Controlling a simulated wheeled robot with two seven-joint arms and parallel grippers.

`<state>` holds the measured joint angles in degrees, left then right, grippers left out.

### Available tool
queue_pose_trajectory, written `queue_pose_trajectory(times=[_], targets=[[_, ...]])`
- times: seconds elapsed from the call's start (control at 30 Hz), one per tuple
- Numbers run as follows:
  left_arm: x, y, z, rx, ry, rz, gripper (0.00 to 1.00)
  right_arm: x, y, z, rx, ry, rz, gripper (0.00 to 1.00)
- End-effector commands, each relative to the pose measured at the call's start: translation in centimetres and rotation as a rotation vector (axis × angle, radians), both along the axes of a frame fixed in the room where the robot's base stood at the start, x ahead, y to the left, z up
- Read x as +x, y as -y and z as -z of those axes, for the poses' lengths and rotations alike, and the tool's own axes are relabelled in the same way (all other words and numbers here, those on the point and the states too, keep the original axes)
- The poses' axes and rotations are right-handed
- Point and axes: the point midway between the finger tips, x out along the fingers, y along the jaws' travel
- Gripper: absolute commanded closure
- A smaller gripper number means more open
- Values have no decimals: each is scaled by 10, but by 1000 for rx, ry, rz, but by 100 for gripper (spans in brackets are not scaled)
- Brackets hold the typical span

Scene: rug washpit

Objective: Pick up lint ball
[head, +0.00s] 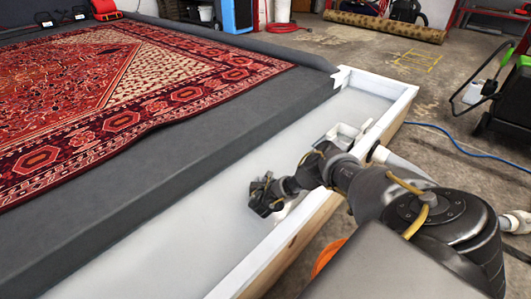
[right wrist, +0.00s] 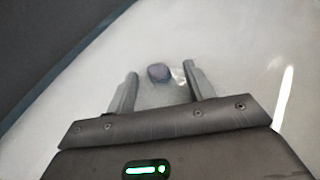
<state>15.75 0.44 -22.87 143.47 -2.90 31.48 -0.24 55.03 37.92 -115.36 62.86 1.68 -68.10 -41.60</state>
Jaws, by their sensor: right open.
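The lint ball (right wrist: 159,73) is a small, dark grey-purple lump on the pale floor of the wash trough. In the right wrist view it lies a little beyond the fingertips, between their lines. My right gripper (right wrist: 160,80) is open, with nothing between its fingers. In the head view my right gripper (head: 266,196) reaches down into the white trough (head: 160,245); the lint ball cannot be made out there. My left gripper is not in view.
A dark grey padded ledge (head: 190,145) with a red patterned rug (head: 90,90) borders the trough on the left. The trough's white wooden rim (head: 270,250) runs on the right. A white fitting (head: 345,133) stands inside the trough. A blue hose (head: 465,150) lies on the floor.

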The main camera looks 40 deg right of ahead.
Motion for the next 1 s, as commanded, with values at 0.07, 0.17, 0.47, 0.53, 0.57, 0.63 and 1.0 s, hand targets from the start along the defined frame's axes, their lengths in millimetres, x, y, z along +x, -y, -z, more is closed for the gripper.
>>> queue_pose_trajectory(times=[0.07,0.17,0.47,0.53,0.57,0.63,1.0], targets=[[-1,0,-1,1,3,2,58,1,1,0,0,0,-1,47],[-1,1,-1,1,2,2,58,1,1,-1,0,0,-1,47],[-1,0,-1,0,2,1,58,1,0,-1,0,0,-1,79],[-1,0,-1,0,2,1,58,1,0,-1,0,0,-1,88],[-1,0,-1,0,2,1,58,1,0,-1,0,0,-1,92],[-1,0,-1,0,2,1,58,1,0,0,0,0,-1,96],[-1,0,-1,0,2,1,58,1,0,0,1,0,-1,98]])
